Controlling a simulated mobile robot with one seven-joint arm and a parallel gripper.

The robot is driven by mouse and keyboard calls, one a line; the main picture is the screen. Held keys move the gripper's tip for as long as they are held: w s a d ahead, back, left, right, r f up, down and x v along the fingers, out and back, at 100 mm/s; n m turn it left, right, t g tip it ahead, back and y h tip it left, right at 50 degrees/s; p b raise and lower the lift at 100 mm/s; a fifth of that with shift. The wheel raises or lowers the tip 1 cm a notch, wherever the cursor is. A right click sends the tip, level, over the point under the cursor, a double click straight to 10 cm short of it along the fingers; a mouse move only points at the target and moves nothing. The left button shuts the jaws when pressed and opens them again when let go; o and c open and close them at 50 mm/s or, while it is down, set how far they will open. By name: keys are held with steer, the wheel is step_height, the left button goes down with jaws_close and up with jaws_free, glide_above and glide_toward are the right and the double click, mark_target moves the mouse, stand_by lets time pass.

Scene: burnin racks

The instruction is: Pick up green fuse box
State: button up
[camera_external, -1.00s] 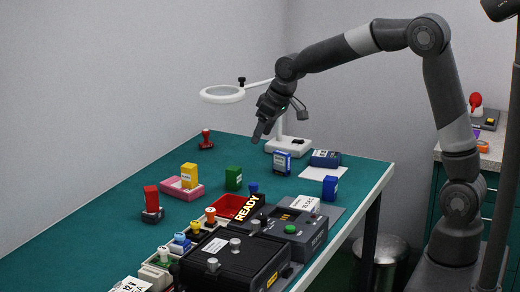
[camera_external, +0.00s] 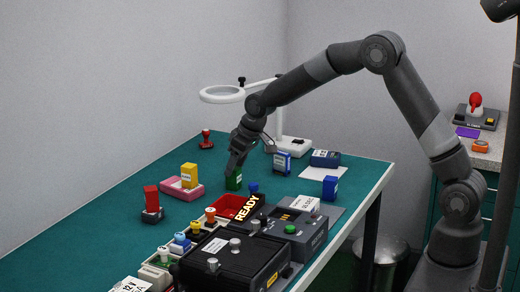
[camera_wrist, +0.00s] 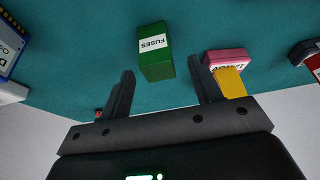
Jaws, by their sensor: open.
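The green fuse box (camera_external: 233,183) stands upright on the teal table, and its upper part is partly covered by my gripper in the external view. In the wrist view the green fuse box (camera_wrist: 157,67) shows a white "FUSES" label and lies between and beyond the two fingers. My gripper (camera_external: 233,166) is low over the box, fingers pointing down. In the wrist view my gripper (camera_wrist: 162,80) is open, with nothing visibly clamped. I cannot tell whether a finger touches the box.

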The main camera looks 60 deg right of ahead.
mark_target(235, 169)
steer(key=x, duration=0.4)
steer(key=shift+d+f, duration=0.1)
steer(key=shift+f, duration=0.3)
steer(key=c, duration=1.1)
